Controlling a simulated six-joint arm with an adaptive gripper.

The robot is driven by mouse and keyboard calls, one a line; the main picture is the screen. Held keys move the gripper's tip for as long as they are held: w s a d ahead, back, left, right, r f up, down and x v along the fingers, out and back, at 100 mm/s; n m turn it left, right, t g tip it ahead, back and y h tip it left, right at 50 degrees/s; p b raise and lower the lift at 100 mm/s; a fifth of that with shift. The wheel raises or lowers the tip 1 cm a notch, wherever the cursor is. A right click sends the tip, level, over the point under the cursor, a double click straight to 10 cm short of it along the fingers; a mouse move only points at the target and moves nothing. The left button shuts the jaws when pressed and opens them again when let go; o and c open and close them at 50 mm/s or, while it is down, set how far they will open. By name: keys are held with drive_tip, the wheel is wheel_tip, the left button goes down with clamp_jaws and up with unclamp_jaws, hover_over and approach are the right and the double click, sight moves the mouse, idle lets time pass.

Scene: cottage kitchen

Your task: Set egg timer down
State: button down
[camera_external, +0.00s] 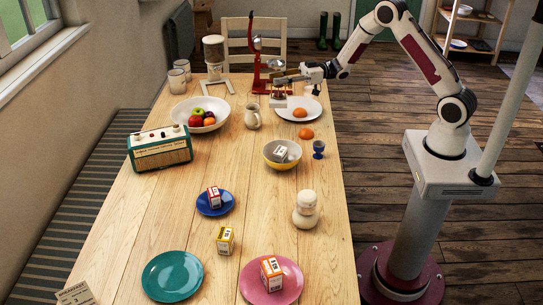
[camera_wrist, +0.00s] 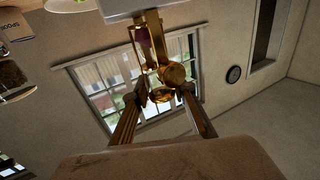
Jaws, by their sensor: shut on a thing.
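The egg timer looks like a small brass frame with a dark purple-red part. In the wrist view the egg timer (camera_wrist: 143,42) is between the tips of my gripper (camera_wrist: 160,92), which is shut on one brass end of it. In the external view my gripper (camera_external: 282,79) reaches in from the right at the far end of the table. The egg timer (camera_external: 278,93) shows small just under the fingertips. A small white block (camera_external: 278,103) is directly below it, also at the top edge of the wrist view (camera_wrist: 130,8). I cannot tell whether the timer touches it.
A red juicer (camera_external: 257,75) stands close left. A white plate (camera_external: 315,113) with an orange half is just in front, right of a cream jug (camera_external: 252,118). A fruit bowl (camera_external: 183,108) and bowl (camera_external: 270,162) stand nearer. The table's middle has bare wood (camera_external: 215,165).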

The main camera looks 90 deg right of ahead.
sight(278, 90)
drive_tip(key=shift+f, duration=2.35)
drive_tip(key=shift+f, duration=0.15)
drive_tip(key=shift+f, duration=2.95)
drive_tip(key=shift+f, duration=1.9)
drive_tip(key=shift+f, duration=0.15)
drive_tip(key=c, duration=1.6)
unclamp_jaws()
drive_tip(key=shift+f, duration=0.1)
drive_tip(key=shift+c, duration=0.2)
